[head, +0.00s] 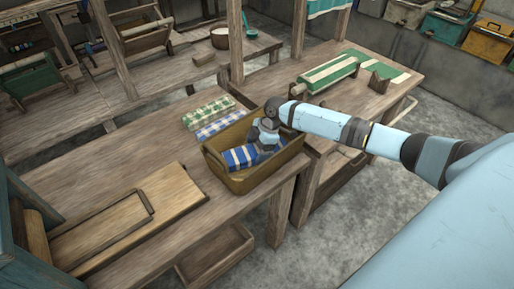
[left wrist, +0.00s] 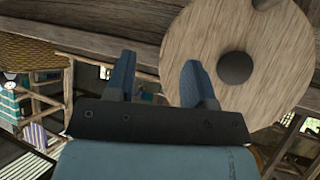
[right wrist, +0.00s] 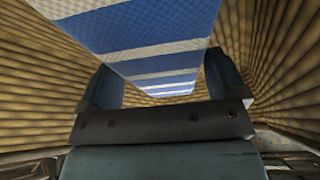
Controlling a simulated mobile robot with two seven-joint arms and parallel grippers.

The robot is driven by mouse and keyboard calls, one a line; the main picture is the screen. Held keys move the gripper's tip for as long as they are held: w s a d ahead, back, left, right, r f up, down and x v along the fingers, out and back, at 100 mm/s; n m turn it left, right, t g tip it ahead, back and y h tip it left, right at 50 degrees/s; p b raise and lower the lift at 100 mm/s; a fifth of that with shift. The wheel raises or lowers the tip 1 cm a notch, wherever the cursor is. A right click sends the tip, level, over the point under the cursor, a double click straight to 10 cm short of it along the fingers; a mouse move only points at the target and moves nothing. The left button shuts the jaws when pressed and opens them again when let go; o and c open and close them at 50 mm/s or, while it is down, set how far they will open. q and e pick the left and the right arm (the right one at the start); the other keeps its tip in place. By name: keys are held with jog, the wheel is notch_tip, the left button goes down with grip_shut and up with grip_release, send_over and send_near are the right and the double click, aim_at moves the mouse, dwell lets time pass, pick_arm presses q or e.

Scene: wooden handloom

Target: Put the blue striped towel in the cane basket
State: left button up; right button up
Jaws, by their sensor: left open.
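The blue striped towel (head: 240,158) is inside the cane basket (head: 258,178), which stands on the wooden bench. My right gripper (head: 264,146) reaches down into the basket beside the towel, partly covering it. In the right wrist view, the towel (right wrist: 160,48) shows blue and white bands just beyond the right fingers (right wrist: 165,80), with cane walls (right wrist: 275,50) on both sides. These fingers are wide apart; no grip on the towel shows. My left gripper (left wrist: 157,82) is open and empty in the left wrist view. It is out of the head view.
A green checked cloth (head: 208,113) and a blue checked cloth (head: 220,126) lie behind the basket. A wooden board (head: 125,225) lies to its left. A green striped cloth (head: 330,72) is on the far bench. A round wooden disc (left wrist: 235,70) is close to my left gripper.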

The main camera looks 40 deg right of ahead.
jog(key=shift+o, duration=0.6)
jog(key=shift+r, duration=0.2)
jog(key=v, duration=1.2)
jog(key=shift+f, duration=0.15)
